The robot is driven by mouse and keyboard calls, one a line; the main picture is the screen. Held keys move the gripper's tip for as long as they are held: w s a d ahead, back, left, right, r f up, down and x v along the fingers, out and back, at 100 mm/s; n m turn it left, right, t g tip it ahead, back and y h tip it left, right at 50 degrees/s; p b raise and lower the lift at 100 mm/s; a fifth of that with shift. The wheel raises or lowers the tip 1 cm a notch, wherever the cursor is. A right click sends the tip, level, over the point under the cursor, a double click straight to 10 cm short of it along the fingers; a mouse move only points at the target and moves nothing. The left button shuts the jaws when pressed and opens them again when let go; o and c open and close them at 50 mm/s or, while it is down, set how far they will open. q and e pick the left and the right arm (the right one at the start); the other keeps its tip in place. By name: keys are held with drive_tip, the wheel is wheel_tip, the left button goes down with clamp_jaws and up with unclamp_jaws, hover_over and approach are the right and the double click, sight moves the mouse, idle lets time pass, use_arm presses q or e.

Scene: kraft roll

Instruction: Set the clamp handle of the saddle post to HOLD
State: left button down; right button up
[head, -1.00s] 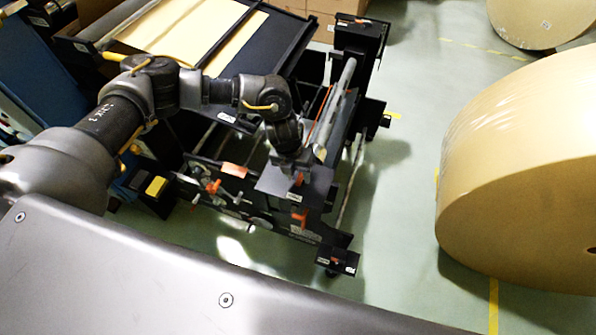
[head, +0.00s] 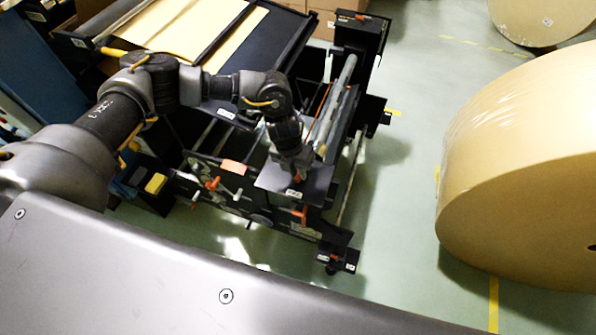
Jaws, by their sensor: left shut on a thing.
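The saddle post shows in the head view as a dark stand with a flat dark top plate (head: 268,183) at the near right corner of the machine. My left gripper (head: 297,173) reaches down onto this plate from above. It is shut on the small orange clamp handle (head: 298,179), which is mostly hidden by the fingers. A small white label (head: 292,191) lies on the plate just in front of the handle, too small to read. Which mark the handle points to cannot be told. My right gripper is not in view.
Other orange levers (head: 212,184) sit on the machine's near side, and one (head: 300,214) is just below the plate. A long grey shaft (head: 336,106) runs behind the gripper. A large kraft roll (head: 520,170) stands at the right, with clear green floor between.

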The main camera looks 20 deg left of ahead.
use_arm(q)
drive_tip(key=m+b, duration=0.3)
drive_tip(key=b, duration=0.1)
drive_tip(key=w+a+m+g+b, duration=0.1)
drive_tip(key=m+b, duration=0.2)
drive_tip(key=b, duration=0.2)
drive_tip(key=m+b, duration=0.3)
drive_tip(key=b, duration=0.2)
drive_tip(key=shift+w+a+f+g+y, duration=0.2)
drive_tip(key=shift+g+y, duration=0.1)
drive_tip(key=shift+y, duration=0.1)
drive_tip(key=m+b, duration=0.1)
drive_tip(key=m, duration=0.1)
drive_tip(key=m+b, duration=0.1)
drive_tip(key=shift+w+a+r+m+y, duration=0.15)
drive_tip(key=shift+w+m+y, duration=0.15)
drive_tip(key=shift+w+m, duration=0.1)
drive_tip(key=m, duration=0.1)
drive_tip(key=m+b, duration=0.1)
drive_tip(key=m, duration=0.1)
drive_tip(key=shift+w+y, duration=0.25)
drive_tip(key=shift+y, duration=0.05)
drive_tip(key=shift+w+r+m, duration=0.1)
drive_tip(key=shift+w+m, duration=0.05)
drive_tip(key=shift+m, duration=0.65)
drive_tip(key=c, duration=1.3)
unclamp_jaws()
drive_tip(key=shift+c, duration=0.2)
drive_tip(key=shift+r, duration=0.1)
